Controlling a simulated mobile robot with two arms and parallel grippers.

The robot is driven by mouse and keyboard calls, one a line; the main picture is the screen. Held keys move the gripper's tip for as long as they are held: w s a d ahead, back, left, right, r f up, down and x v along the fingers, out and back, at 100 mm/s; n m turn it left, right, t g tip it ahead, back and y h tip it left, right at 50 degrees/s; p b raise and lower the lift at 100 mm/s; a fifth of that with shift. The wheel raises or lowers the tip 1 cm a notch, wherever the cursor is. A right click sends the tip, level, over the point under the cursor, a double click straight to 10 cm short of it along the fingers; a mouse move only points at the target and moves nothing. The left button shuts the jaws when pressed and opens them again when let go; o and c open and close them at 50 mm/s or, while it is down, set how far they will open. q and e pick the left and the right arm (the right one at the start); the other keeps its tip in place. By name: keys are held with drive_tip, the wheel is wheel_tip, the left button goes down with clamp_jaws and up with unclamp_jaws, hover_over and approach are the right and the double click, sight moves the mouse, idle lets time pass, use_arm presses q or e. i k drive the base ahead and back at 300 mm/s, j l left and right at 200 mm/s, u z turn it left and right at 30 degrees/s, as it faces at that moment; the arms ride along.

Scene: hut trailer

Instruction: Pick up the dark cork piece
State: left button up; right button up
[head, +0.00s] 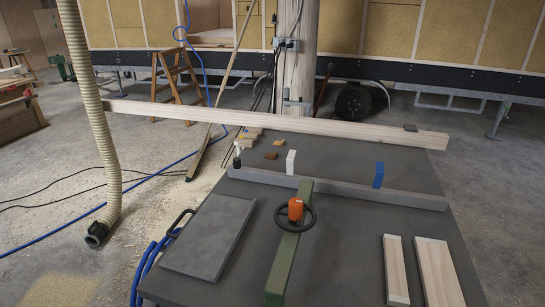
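Two small brown pieces lie on the dark grey table (345,255), near its far left part. The nearer one (271,155) looks darker and is likely the dark cork piece. The other brown piece (279,142) lies just behind it and looks lighter. Both are small in the head view, so their material is hard to make out. Neither my left nor my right gripper shows in this view.
A white block (291,162) stands right of the brown pieces. A long grey bar (340,190) crosses in front; a long wooden beam (270,122) lies behind. A green bar (288,250) with a black ring and grey slab (208,236) lie nearer.

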sight(271, 156)
drive_tip(key=u, duration=0.5)
drive_tip(key=i+j+u, duration=0.15)
drive_tip(key=j, duration=0.35)
drive_tip(key=i+j+u, duration=0.15)
drive_tip(key=i+j, duration=0.15)
drive_tip(key=j, duration=0.2)
drive_tip(key=i+j+u, duration=0.15)
drive_tip(key=j, duration=0.3)
drive_tip(key=i+j+u, duration=0.1)
drive_tip(key=i+j, duration=0.4)
drive_tip(key=i, duration=0.25)
drive_tip(key=i+j, duration=0.15)
drive_tip(key=i, duration=0.2)
drive_tip(key=i+j, duration=0.15)
drive_tip(key=i, duration=0.25)
drive_tip(key=i+z, duration=0.75)
drive_tip(key=i+j+z, duration=0.2)
drive_tip(key=z, duration=0.15)
drive_tip(key=i+z, duration=0.2)
drive_tip(key=z, duration=0.2)
drive_tip(key=i+z, duration=0.2)
drive_tip(key=z, duration=0.25)
drive_tip(key=i+j+z, duration=0.15)
drive_tip(key=z, duration=0.25)
drive_tip(key=i+j+z, duration=0.15)
drive_tip(key=z, duration=0.25)
drive_tip(key=i+j+z, duration=0.15)
drive_tip(key=j+z, duration=0.3)
drive_tip(key=i+j+z, duration=0.1)
drive_tip(key=z, duration=0.3)
